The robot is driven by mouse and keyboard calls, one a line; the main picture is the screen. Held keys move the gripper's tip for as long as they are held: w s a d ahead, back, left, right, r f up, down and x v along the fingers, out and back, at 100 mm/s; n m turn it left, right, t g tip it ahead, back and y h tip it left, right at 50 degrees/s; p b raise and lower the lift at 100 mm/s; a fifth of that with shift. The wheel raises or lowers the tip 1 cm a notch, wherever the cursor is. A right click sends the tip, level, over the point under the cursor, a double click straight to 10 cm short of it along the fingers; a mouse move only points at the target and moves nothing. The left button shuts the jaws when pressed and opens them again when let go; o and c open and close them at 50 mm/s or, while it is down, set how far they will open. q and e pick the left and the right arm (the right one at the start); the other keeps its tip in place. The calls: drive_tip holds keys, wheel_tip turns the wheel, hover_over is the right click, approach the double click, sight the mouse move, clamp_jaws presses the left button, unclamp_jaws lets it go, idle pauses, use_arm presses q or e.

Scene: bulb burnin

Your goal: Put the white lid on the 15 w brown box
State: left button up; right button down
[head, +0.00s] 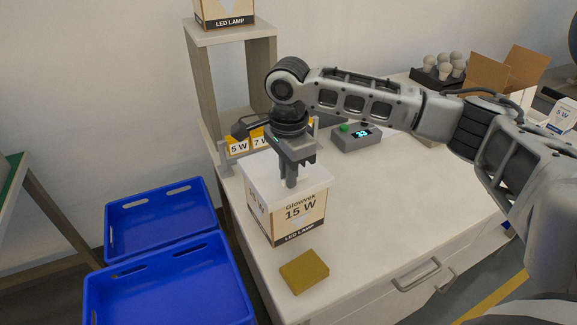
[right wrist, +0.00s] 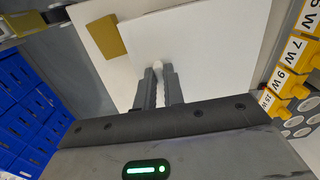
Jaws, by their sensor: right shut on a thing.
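The brown 15 W box (head: 297,220) stands upright near the left front of the white table. The white lid (head: 260,180) lies level over the top of the box; its edges look lined up with the box walls, and I cannot tell whether a thin gap is left. My right gripper (head: 290,183) points straight down over the middle of the lid. In the right wrist view its fingers (right wrist: 158,80) are shut on the lid's small white knob (right wrist: 157,65), with the square lid (right wrist: 215,35) below them. My left gripper is not in view.
A yellow block (head: 304,271) lies in front of the box. Blue crates (head: 160,222) stand left of the table. A bulb tray (head: 437,80) and open carton (head: 497,72) stand back right.

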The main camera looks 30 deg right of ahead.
drive_tip(key=shift+f, duration=0.85)
drive_tip(key=c, duration=1.4)
unclamp_jaws()
drive_tip(key=shift+c, duration=0.2)
drive_tip(key=shift+r, duration=0.1)
wheel_tip(320, 180, up, 16)
